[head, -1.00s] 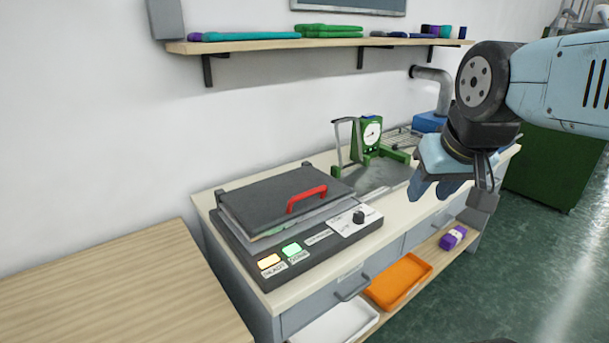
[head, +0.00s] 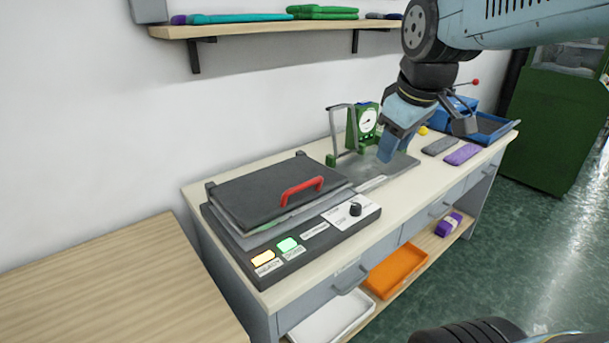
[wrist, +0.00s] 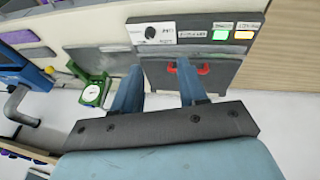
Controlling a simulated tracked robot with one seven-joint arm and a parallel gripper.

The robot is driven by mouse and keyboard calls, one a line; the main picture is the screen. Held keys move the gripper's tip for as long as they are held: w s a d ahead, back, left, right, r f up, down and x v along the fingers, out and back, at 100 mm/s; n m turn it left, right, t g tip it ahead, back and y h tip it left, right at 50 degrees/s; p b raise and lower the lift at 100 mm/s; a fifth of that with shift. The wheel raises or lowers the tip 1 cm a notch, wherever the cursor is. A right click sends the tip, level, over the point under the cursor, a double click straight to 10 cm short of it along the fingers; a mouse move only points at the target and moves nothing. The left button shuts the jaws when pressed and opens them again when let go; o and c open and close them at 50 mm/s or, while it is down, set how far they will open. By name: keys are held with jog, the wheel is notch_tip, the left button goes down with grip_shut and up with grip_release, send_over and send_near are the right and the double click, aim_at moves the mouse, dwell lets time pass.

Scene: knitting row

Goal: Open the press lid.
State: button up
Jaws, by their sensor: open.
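The press (head: 300,236) is a dark box on the bench, with its black lid (head: 255,192) lying down over it. A red handle (head: 302,190) stands on the lid near its front edge. The lid and handle also show in the wrist view, where the red handle (wrist: 188,68) lies just beyond the fingers. My gripper (head: 386,155) is in the air to the right of the press, near the green gauge device. In the wrist view my gripper (wrist: 160,85) has its two blue fingers apart with nothing between them.
A green device with a round dial (head: 367,119) stands behind my gripper, with a grey upright frame beside it. Grey and purple pieces (head: 462,154) lie at the right of the bench. A shelf (head: 240,30) runs above. An orange tray (head: 395,270) sits below.

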jog(key=w+a+f+n+g, duration=0.1)
jog(key=w+a+n, duration=0.5)
jog(key=w+n, duration=0.3)
jog(key=n+g+y, duration=0.1)
jog(key=n+g, duration=0.1)
jog(key=n, duration=0.6)
send_near(307, 183)
jog(key=f, duration=0.5)
jog(key=w+f, duration=0.1)
jog(key=f, duration=0.2)
jog(key=shift+a+f, duration=0.1)
jog(key=shift+a, duration=0.3)
jog(key=shift+c, duration=0.3)
grip_shut()
